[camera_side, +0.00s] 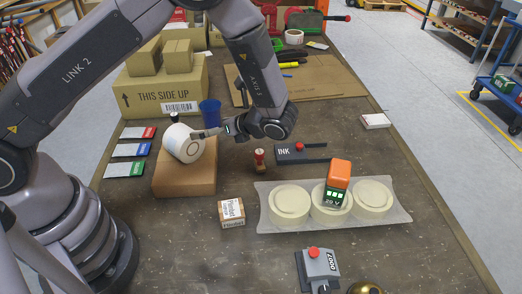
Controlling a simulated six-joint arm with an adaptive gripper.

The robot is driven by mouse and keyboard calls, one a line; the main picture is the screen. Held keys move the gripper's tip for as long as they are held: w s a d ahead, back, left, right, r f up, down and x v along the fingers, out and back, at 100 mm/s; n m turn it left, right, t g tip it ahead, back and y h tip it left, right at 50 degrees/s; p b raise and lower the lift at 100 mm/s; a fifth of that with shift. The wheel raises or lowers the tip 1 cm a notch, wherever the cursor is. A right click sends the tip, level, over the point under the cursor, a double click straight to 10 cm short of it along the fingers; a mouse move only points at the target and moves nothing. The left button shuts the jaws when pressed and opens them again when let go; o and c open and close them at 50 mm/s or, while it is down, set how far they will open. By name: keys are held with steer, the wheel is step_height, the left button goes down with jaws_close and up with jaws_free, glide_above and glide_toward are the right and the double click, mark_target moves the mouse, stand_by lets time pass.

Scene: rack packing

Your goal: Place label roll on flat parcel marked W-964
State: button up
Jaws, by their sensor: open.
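The label roll (183,144) is a white roll with a dark core. It lies tilted on or against the top of a brown cardboard box (186,180) left of centre. My gripper (203,134) points left, with its fingertips right at the roll's upper right side. It is open; whether a finger touches the roll or sits around its rim is too small to tell. I cannot read a W-964 mark on any parcel, so I cannot tell whether this brown box bears it.
A blue cup (210,113) stands just behind my gripper. A red-handled stamp (259,160) and an ink pad (299,153) are to the right. A small labelled box (231,213) and a tray (266,222) with white discs stand in front. Large cartons (160,92) are behind.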

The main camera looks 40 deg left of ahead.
steer(key=s+a+r+n+h, duration=0.1)
steer(key=s+r+n+h, duration=0.2)
steer(key=r, duration=0.3)
steer(key=s+a+r+n+t+h, duration=0.1)
steer(key=s+a+r+n+h, duration=0.1)
steer(key=r+n, duration=0.3)
steer(key=s+a+r+n+h, duration=0.1)
steer(key=s+r+n+h, duration=0.15)
steer(key=r, duration=0.35)
steer(key=s+r+n+t+h, duration=0.5)
steer(key=s+r+n+t, duration=0.2)
steer(key=s, duration=0.5)
steer(key=shift+s+d+r+n, duration=0.2)
steer(key=shift+d+r+n, duration=0.05)
steer(key=shift+r+n, duration=0.3)
